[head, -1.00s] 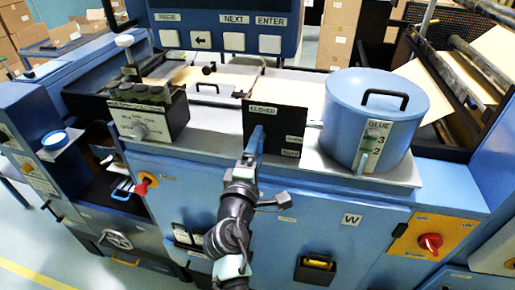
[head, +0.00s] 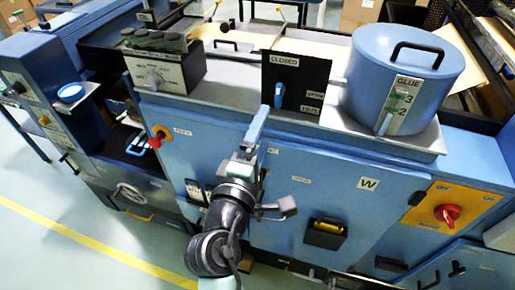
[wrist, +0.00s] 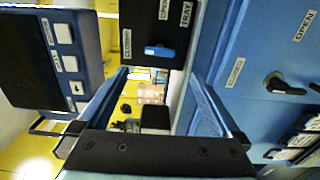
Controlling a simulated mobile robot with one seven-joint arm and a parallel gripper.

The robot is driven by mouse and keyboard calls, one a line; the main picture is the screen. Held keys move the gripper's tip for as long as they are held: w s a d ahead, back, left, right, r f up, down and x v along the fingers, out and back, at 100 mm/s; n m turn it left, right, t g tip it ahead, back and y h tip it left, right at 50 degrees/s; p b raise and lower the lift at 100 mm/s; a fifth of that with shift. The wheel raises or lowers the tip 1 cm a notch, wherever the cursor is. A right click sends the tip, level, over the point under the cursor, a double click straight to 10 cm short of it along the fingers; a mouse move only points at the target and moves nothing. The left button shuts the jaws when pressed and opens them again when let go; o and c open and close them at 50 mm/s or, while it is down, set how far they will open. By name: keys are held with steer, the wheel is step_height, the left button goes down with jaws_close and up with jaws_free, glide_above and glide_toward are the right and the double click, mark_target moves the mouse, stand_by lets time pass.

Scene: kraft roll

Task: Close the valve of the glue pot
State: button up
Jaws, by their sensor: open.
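The glue pot (head: 405,65) is a blue drum with a black lid handle, at the upper right in the head view. A GLUE strip with numbers and a small light-blue handle (head: 385,122) is on its front. Left of it stands a black panel (head: 300,85) marked CLOSED at the top, with more labels at its right. A blue lever (head: 279,95) sits upright on this panel. The lever also shows in the wrist view (wrist: 162,52). My gripper (head: 261,115) is open and empty, below and in front of the lever. In the wrist view its fingertips (wrist: 160,72) are apart, clear of the lever.
A blue cabinet front with a small black latch (wrist: 285,86) lies below the panel. A red knob (head: 447,213) on a yellow plate is at the right. The floor at the left is clear.

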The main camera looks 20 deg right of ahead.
steer(key=shift+b+v, duration=0.3)
steer(key=shift+v, duration=1.05)
steer(key=w+a+r+m+t+y+b, duration=0.1)
steer(key=a+r+m+t, duration=0.15)
steer(key=r, duration=0.65)
steer(key=a+r+m+t+y, duration=0.2)
steer(key=r+m+t, duration=0.15)
steer(key=r, duration=0.55)
steer(key=s+a+r+m+t+y, duration=0.2)
steer(key=s+r, duration=0.3)
steer(key=r, duration=0.5)
steer(key=s+a+r+m+t+y, duration=0.3)
steer(key=s+a+r+t+y, duration=0.1)
steer(key=r, duration=0.5)
steer(key=shift+s+a+r+y+b, duration=0.15)
steer(key=shift+s+r+y+b, duration=0.3)
steer(key=shift+s, duration=0.45)
steer(key=shift+f, duration=0.1)
steer(key=shift+c, duration=0.2)
